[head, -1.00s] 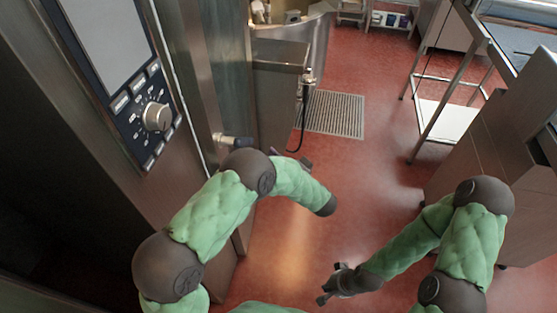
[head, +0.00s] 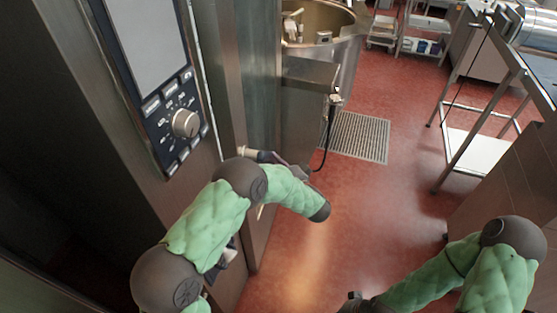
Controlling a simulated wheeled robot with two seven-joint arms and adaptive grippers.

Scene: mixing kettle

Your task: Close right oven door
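A tall steel oven with a control panel and round knob (head: 185,123) fills the left of the head view. Just right of it, a steel door-like panel (head: 232,75) shows nearly edge-on; I cannot tell how far it stands open. A handle (head: 252,154) with a pale end sticks out low on this panel. My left gripper (head: 292,168) is by the handle's right end, partly hidden behind my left arm. I cannot tell whether it touches the handle or is open. My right gripper (head: 352,299) shows only partly at the bottom edge, away from the oven.
A large round kettle (head: 345,55) stands behind the panel, with a dark hose (head: 329,135) hanging nearby. A floor grate (head: 358,136) lies ahead. A steel rack (head: 475,150) and cabinet stand at right. Red floor (head: 385,205) between is clear.

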